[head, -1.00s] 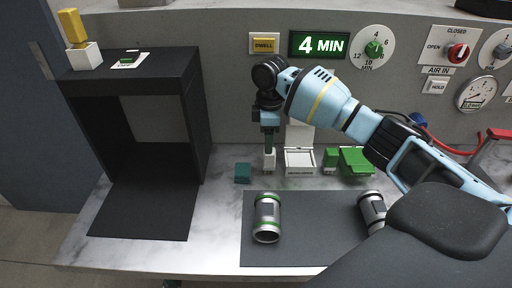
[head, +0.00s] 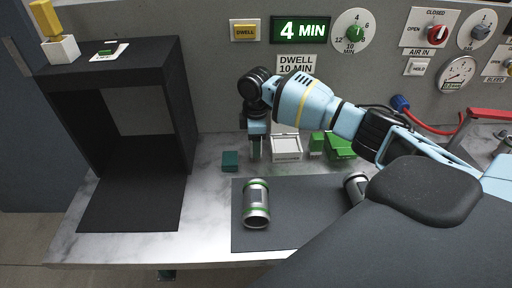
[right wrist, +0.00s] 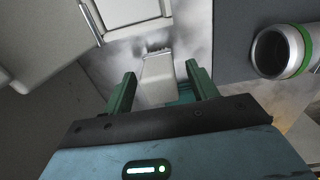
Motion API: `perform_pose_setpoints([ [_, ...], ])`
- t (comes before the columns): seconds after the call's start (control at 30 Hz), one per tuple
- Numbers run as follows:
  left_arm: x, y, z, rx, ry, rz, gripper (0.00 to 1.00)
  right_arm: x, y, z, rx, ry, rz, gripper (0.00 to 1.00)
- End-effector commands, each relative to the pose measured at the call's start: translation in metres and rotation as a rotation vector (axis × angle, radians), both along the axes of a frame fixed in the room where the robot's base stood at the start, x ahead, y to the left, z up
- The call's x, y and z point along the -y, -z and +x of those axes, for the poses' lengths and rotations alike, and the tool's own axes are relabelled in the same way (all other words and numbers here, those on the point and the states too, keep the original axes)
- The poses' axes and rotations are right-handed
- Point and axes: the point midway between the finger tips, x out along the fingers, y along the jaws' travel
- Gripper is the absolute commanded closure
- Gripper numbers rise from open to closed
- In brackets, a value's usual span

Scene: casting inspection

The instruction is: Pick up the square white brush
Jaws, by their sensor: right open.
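The square white brush (right wrist: 158,75) shows in the right wrist view as a pale block with a short bristly edge at its far end. My right gripper (right wrist: 161,72) is open, with one green finger on each side of the brush; I cannot tell whether they touch it. In the head view my right gripper (head: 255,155) points down just behind the dark mat, and the brush is hidden or too small to make out there. My left gripper is not clearly in view.
A teal block (head: 230,161) stands left of the gripper. A white tray (head: 287,149) and green items (head: 339,147) stand to its right. A metal cylinder with green rings (head: 256,204) is on the mat (head: 290,240). A black open box (head: 125,70) stands at the left.

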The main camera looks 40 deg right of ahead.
Motion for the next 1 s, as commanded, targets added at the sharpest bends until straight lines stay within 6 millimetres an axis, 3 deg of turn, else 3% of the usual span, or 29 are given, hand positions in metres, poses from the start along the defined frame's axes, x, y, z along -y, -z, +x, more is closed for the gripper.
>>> perform_pose_setpoints([
  [0.1,0.0002,0.0014,-0.0008,-0.002,-0.001,0.000,0.64,-0.0005,0.0125,-0.0004,-0.002,-0.001,0.000,0.42],
  [0.37,0.0003,0.0013,-0.0006,-0.002,-0.001,0.000,0.64,-0.0003,0.0147,-0.0001,-0.001,-0.001,0.001,0.42],
  [0.77,0.0002,0.0013,-0.0005,-0.002,-0.001,0.000,0.64,-0.0004,0.0143,0.0000,-0.001,-0.001,0.001,0.90],
  [1.0,0.0001,0.0012,-0.0003,-0.001,-0.001,0.000,0.64,-0.0005,0.0125,0.0002,0.000,-0.001,0.000,0.90],
])
